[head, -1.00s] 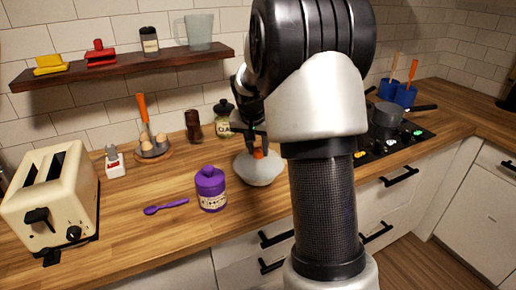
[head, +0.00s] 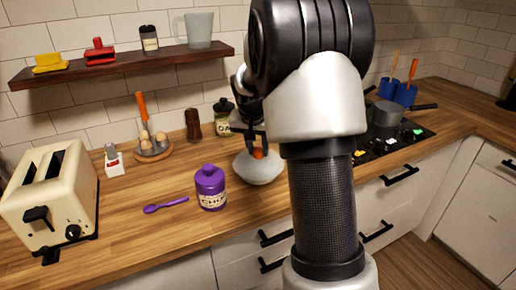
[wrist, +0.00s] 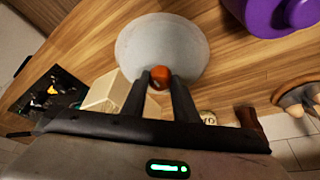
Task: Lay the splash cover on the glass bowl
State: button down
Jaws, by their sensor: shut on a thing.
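My gripper (wrist: 160,78) is shut on the orange knob (wrist: 160,76) of the splash cover. The cover (wrist: 160,40) shows as a pale grey round disc in the wrist view. In the head view the orange knob (head: 258,153) sits between my fingers, just above a pale rounded shape on the counter. The glass bowl (head: 259,174) appears to be the lower part of that shape. I cannot tell where cover and bowl meet, or whether they touch. My arm hides part of the area on the right.
A purple jar (head: 210,188) and purple spoon (head: 166,205) are left of the bowl. A dark-lidded jar (head: 223,120), a pepper mill (head: 193,125) and an egg holder (head: 153,149) stand behind. A toaster (head: 50,200) is far left, a hob with a pot (head: 386,115) right.

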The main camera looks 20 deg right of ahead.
jog(key=shift+f, duration=0.1)
jog(key=c, duration=0.8)
grip_release()
jog(key=shift+o, duration=0.2)
jog(key=shift+r+p, duration=2.3)
jog(key=shift+r, duration=1.25)
